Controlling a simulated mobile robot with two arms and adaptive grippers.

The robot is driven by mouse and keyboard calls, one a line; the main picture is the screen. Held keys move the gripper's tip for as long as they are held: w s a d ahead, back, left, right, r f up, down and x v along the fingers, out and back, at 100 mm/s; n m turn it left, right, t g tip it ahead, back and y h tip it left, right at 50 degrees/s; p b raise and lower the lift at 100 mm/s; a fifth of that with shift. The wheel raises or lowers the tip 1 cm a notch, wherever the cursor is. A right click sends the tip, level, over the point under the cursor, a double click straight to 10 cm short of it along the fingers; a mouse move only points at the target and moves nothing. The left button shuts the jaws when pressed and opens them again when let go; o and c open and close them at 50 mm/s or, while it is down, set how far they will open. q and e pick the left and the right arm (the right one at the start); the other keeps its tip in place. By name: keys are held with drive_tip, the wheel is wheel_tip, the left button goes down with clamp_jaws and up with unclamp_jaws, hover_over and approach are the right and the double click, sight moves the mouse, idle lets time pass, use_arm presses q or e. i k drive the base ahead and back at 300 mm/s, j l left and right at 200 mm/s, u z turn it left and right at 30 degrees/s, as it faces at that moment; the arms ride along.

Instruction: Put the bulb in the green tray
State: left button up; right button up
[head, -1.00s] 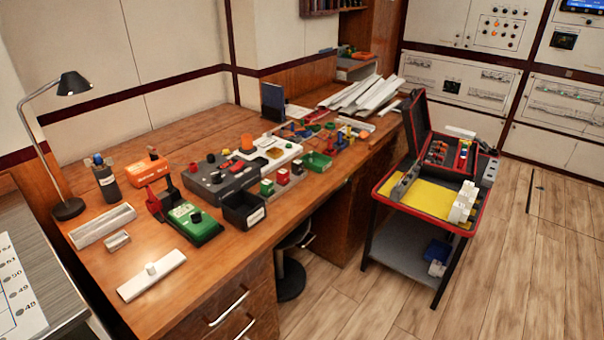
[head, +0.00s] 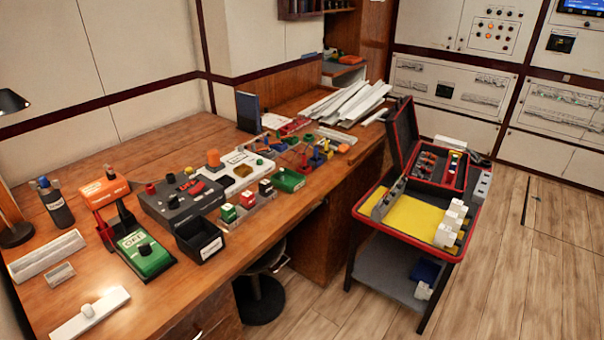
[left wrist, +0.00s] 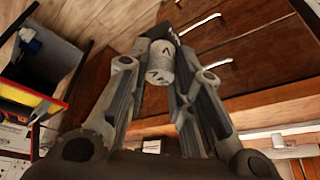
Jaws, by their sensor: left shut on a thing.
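The green tray (head: 288,179) lies on the wooden desk, right of the row of small red and green blocks, in the head view. My left gripper (left wrist: 160,72) shows only in the left wrist view. It is shut on a pale, short cylinder (left wrist: 160,62) with dark marks, which may be the bulb; the fingers hide its sides. It is held clear of the desk, with drawer fronts and floor behind it. My right gripper is in neither view.
A black open bin (head: 200,238) and a green-and-black device (head: 145,254) stand near the desk's front edge (head: 237,262). A stool (head: 259,295) is below it. A cart (head: 415,222) with an open case stands to the right. Floor is clear beyond.

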sight(292, 184)
drive_tip(key=i+l, duration=0.75)
drive_tip(key=l, duration=0.2)
drive_tip(key=i+l, duration=0.35)
drive_tip(key=l+u, duration=0.05)
drive_tip(key=l, duration=0.05)
